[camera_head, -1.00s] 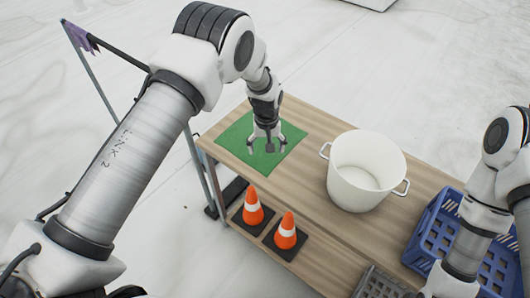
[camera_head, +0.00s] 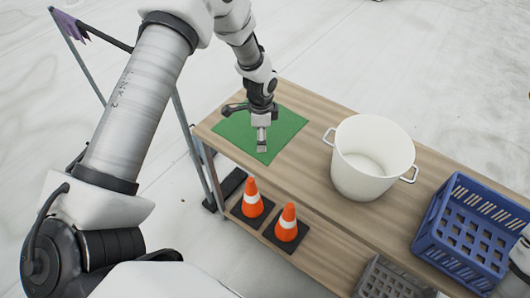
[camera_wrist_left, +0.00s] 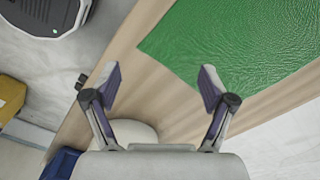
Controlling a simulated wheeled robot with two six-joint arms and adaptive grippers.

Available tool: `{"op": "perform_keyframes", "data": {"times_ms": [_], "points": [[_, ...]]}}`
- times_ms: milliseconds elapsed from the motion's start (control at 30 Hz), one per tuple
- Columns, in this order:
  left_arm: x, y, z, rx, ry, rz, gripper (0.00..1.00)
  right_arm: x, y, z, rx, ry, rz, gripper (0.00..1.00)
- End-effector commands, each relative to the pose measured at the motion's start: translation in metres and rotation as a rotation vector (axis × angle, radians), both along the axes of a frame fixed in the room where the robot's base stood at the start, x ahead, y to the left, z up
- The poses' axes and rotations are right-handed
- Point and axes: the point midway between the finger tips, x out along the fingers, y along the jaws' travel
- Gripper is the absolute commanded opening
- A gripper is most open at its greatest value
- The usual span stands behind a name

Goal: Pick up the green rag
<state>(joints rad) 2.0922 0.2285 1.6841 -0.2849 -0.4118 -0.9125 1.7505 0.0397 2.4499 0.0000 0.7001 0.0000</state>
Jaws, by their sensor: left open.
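The green rag (camera_head: 285,128) lies flat at the far left end of the wooden table. It also shows in the left wrist view (camera_wrist_left: 245,40), at the upper right, with a creased surface. My left gripper (camera_head: 262,146) appears over the rag's front part in the head view, seen side-on. In the left wrist view its two fingers (camera_wrist_left: 158,78) are spread with nothing between them, and the rag lies beyond and to the right of them. I cannot tell the exact height of the gripper above the rag. My right gripper is out of view.
A white two-handled pot (camera_head: 367,162) stands right of the rag. A blue crate (camera_head: 466,228) stands at the table's right. Two orange cones (camera_head: 252,203) (camera_head: 287,228) and a grey basket (camera_head: 385,283) are on the lower shelf. Bare wood lies between rag and pot.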

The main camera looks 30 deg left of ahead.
Motion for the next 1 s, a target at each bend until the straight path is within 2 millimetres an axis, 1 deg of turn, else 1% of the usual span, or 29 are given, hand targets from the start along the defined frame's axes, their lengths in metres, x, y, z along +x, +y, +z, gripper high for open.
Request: {"op": "perform_keyframes", "data": {"times_ms": [33, 200, 300, 400, 533, 833, 1000], "points": [[0.000, 0.000, -0.015, 0.000, 0.001, 0.000, 0.83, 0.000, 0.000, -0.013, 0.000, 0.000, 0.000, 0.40], [0.000, 0.000, -0.046, 0.000, 0.000, 0.000, 0.83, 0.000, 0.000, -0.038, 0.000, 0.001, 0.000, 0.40], [0.000, 0.000, -0.064, 0.000, 0.000, 0.000, 0.83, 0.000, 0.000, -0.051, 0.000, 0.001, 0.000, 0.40], [0.000, 0.000, -0.075, 0.000, 0.000, 0.001, 0.83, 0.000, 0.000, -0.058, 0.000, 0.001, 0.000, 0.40], [0.000, 0.000, -0.084, 0.000, 0.000, 0.001, 0.83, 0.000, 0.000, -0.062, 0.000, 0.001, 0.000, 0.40], [0.000, 0.000, -0.083, 0.000, 0.000, 0.001, 0.83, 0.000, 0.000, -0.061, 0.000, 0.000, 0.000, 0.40], [0.000, 0.000, -0.088, 0.001, 0.001, 0.001, 0.83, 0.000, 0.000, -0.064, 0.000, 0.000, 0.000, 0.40]]}}
